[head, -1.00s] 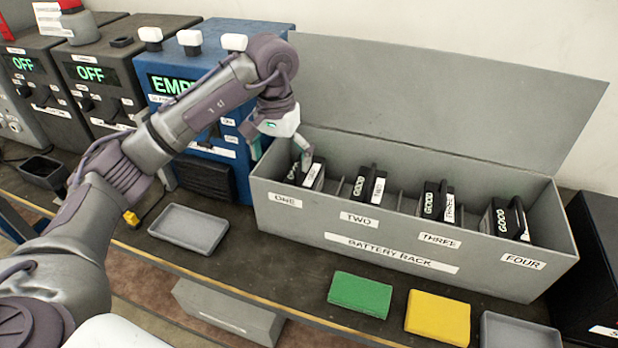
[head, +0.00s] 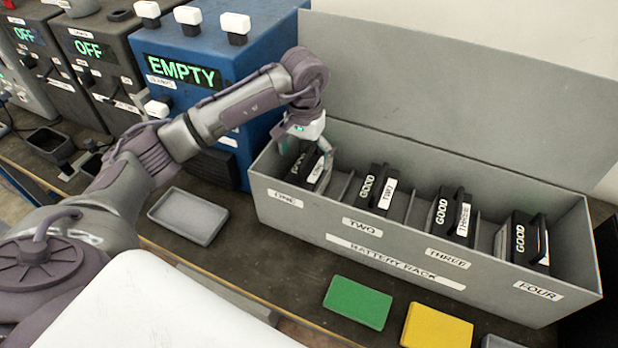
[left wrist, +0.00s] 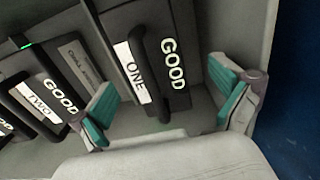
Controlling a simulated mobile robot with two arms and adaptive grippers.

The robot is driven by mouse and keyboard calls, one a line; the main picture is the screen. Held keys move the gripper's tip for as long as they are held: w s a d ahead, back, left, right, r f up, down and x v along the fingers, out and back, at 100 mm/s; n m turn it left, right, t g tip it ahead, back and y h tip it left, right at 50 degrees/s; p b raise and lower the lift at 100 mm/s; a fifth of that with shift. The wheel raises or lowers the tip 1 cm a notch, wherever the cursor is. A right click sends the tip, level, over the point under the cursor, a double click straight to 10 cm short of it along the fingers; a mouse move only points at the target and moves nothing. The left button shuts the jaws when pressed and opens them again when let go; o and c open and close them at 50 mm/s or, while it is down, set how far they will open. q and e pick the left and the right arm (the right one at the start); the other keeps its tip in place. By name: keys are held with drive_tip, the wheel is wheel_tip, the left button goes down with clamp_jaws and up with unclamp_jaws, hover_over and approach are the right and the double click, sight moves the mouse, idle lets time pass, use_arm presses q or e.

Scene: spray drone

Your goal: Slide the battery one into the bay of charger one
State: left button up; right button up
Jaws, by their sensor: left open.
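Battery one (head: 310,167), a black block with a handle, a white "ONE" label and "GOOD" lettering, stands in slot one of the grey battery rack (head: 400,248). It also shows in the left wrist view (left wrist: 150,60). My left gripper (head: 306,150) is at the rack's left end, over battery one. In the left wrist view its teal-padded fingers (left wrist: 165,108) are open, one on each side of the battery, with gaps visible. The blue box with the "EMPTY" display (head: 184,72) stands left of the rack; my arm covers part of its front. My right gripper is out of view.
Batteries two (head: 377,188), three (head: 452,213) and four (head: 528,240) stand in the rack, all reading "GOOD". Dark boxes reading "OFF" (head: 88,48) stand at left. A grey tray (head: 188,215), a green block (head: 357,302) and a yellow block (head: 437,325) lie in front.

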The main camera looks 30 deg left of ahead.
sight(309, 165)
use_arm(q)
drive_tip(key=shift+w+d+f, duration=0.1)
drive_tip(key=shift+f, duration=0.15)
drive_tip(key=f, duration=0.1)
drive_tip(key=f+p, duration=0.2)
drive_tip(key=f, duration=0.1)
drive_tip(key=shift+w+d+f, duration=0.1)
drive_tip(key=shift+d, duration=0.2)
drive_tip(key=shift+f, duration=0.4)
drive_tip(key=shift+c, duration=1.7)
drive_tip(key=c, duration=1.3)
drive_tip(key=shift+w+r, duration=0.2)
drive_tip(key=shift+c, duration=1.1)
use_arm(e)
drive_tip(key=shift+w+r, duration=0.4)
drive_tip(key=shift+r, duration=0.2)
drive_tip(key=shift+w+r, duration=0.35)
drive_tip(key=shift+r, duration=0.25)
use_arm(q)
drive_tip(key=shift+r, duration=0.1)
